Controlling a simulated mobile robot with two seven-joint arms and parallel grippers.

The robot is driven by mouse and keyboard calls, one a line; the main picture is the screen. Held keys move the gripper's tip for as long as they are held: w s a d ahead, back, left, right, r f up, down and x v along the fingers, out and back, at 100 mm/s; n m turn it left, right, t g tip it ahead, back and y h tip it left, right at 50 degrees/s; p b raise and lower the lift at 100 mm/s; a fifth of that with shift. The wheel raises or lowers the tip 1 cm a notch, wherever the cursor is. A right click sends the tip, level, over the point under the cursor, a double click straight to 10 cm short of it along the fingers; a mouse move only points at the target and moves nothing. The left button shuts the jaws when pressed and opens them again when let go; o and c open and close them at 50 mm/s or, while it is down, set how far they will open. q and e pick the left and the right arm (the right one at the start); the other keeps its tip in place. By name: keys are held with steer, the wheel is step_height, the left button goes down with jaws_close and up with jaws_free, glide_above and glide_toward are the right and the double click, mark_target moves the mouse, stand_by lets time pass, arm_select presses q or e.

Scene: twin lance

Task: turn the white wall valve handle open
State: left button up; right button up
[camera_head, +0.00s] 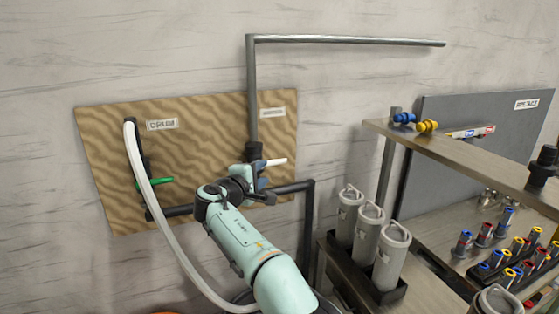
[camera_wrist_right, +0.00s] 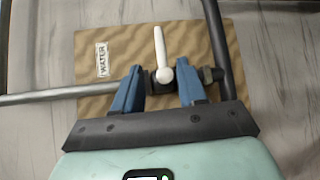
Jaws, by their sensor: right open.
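The white valve handle (camera_head: 276,162) is a short lever on a dark pipe fitting at the right side of the tan wall board. In the head view it points right. In the right wrist view the handle (camera_wrist_right: 159,46) rises from a round white hub, beside a label reading WATER (camera_wrist_right: 102,60). My right gripper (camera_head: 263,176) is at the valve. Its blue fingers (camera_wrist_right: 160,76) are spread on either side of the hub, with a gap to each side. Whether they touch the fitting is unclear. My left gripper is not in view.
A green handle (camera_head: 156,182) and a white hose (camera_head: 166,232) are at the left of the tan board (camera_head: 210,125), under a DRUM label (camera_head: 162,125). A grey pipe (camera_head: 253,90) rises above the valve. Grey canisters (camera_head: 391,255) and a metal shelf (camera_head: 460,160) stand to the right.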

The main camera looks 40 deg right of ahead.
mark_target(277, 163)
steer(key=p+x, duration=0.1)
steer(key=x, duration=0.4)
steer(key=p+x, duration=0.2)
steer(key=x, duration=0.3)
steer(key=shift+w+d+r, duration=0.1)
steer(key=shift+w+r, duration=0.05)
steer(key=shift+r, duration=0.05)
steer(key=shift+p+x, duration=0.5)
steer(key=shift+x, duration=0.35)
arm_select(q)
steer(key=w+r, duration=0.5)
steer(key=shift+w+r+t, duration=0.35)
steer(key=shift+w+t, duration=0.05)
arm_select(e)
steer(key=shift+f, duration=0.2)
jaws_close()
